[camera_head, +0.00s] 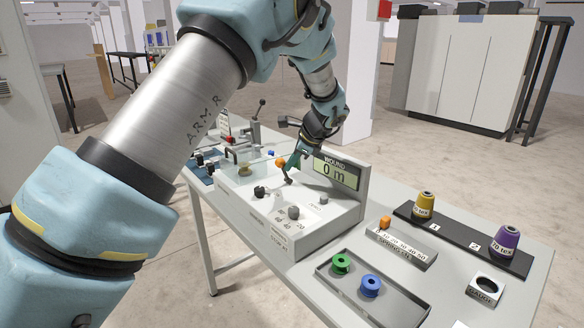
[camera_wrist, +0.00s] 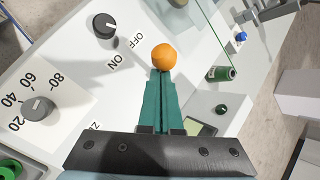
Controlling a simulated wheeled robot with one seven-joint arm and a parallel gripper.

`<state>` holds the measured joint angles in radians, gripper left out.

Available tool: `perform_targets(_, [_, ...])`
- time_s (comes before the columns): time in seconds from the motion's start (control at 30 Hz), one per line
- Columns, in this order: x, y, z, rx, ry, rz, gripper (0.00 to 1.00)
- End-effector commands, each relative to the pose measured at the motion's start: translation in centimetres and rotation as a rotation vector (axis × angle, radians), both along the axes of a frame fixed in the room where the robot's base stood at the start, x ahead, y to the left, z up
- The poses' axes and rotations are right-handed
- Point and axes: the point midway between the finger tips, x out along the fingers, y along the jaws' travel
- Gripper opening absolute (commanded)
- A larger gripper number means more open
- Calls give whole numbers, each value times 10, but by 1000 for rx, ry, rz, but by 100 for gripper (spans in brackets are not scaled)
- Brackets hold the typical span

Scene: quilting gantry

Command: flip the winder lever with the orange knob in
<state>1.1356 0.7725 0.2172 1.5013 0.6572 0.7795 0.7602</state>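The orange knob (camera_head: 281,162) of the winder lever is a round ball at the winder unit (camera_head: 270,209), close to my gripper (camera_head: 287,176). In the wrist view the orange knob (camera_wrist: 164,57) sits just beyond the tips of my gripper (camera_wrist: 161,74). The teal fingers lie together, pointing at the knob, not around it. I cannot tell whether the tips touch it. A black dial (camera_wrist: 105,26) by the ON and OFF marks and a grey speed dial (camera_wrist: 37,108) sit on the panel.
The "WOUND 0 m" display (camera_head: 338,171) stands behind the panel. A green spool (camera_wrist: 222,73) shows right of the knob. A tray (camera_head: 400,310) holds green and blue bobbins. Yellow (camera_head: 424,204) and purple (camera_head: 506,240) thread cones stand on a black rack at the right.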

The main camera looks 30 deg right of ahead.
Motion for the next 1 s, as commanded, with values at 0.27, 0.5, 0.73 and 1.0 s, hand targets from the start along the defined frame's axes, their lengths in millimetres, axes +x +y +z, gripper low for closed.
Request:
perform_targets(0.27, [-3, 14, -6, -60, -11, 1, 0])
perform_targets(0.5, [-2, 15, -4, -58, -12, 2, 0])
perform_targets(0.73, [-1, 13, -3, -58, -13, 2, 0])
perform_targets(1.0, [1, 2, -1, -58, -12, 1, 0])
